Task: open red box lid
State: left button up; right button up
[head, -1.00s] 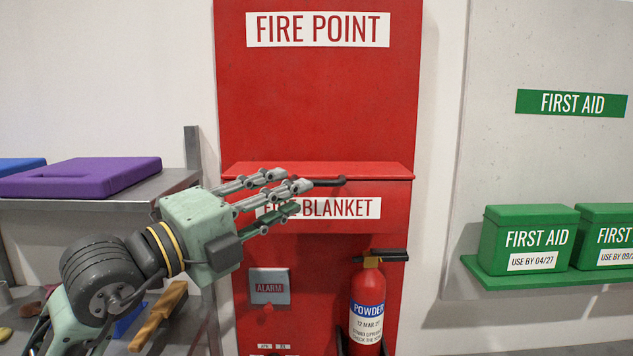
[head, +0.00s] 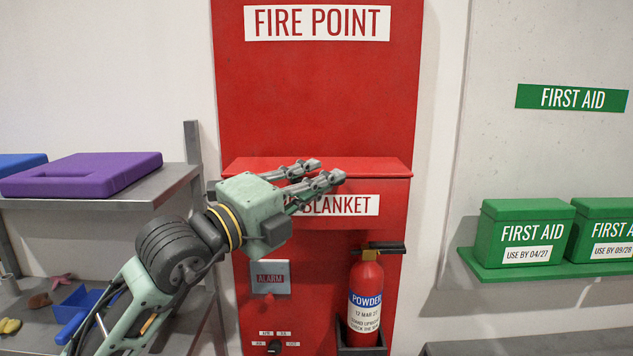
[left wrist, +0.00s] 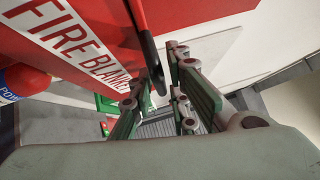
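The red box (head: 393,190) labelled FIRE BLANKET is on the red fire point board, with its red lid (head: 385,166) lying flat along the top. My left gripper (head: 326,171) is in front of the box's upper edge and covers part of the label. In the left wrist view, a dark handle (left wrist: 147,42) on the box's front reaches down between the fingers of my left gripper (left wrist: 160,82). The fingers look open, with a gap beside the handle. In the head view the handle is hidden behind the gripper. My right gripper is not in view.
A red extinguisher (head: 364,295) stands below the box, right of an alarm plate (head: 270,278). A shelf with a purple case (head: 85,174) is at the left. Green first aid boxes (head: 523,232) sit on a shelf at the right.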

pick_arm(q)
grip_shut()
dwell(0.3)
